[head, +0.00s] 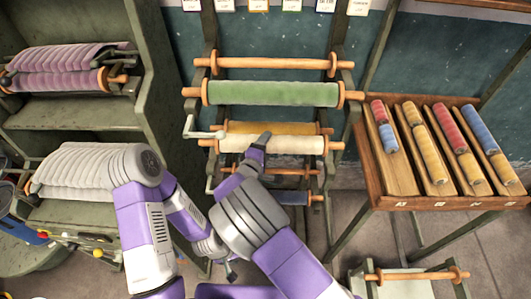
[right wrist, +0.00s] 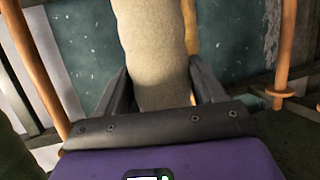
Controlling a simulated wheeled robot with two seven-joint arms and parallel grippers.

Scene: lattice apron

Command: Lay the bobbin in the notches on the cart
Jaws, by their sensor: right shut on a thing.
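A cream-wrapped bobbin (head: 295,145) with wooden ends lies level across the front of the tall middle rack (head: 212,180). My right gripper (head: 262,142) is shut on its wrapped middle. In the right wrist view the cream roll (right wrist: 155,50) stands between the two dark fingers of the right gripper (right wrist: 160,85). I cannot tell whether the bobbin's ends rest on the rack. A low pale stand (head: 395,290), possibly the cart, shows at the bottom right with a bare wooden rod (head: 415,275) across it. My left gripper (head: 231,270) is low at bottom centre, its jaws unclear.
A green bobbin (head: 270,94) and a bare rod (head: 275,63) hang above the cream one; a mustard bobbin (head: 285,128) is close behind it. A wooden table (head: 372,180) with coloured rolls stands right. Green shelves (head: 75,118) with pink and grey rolls stand left.

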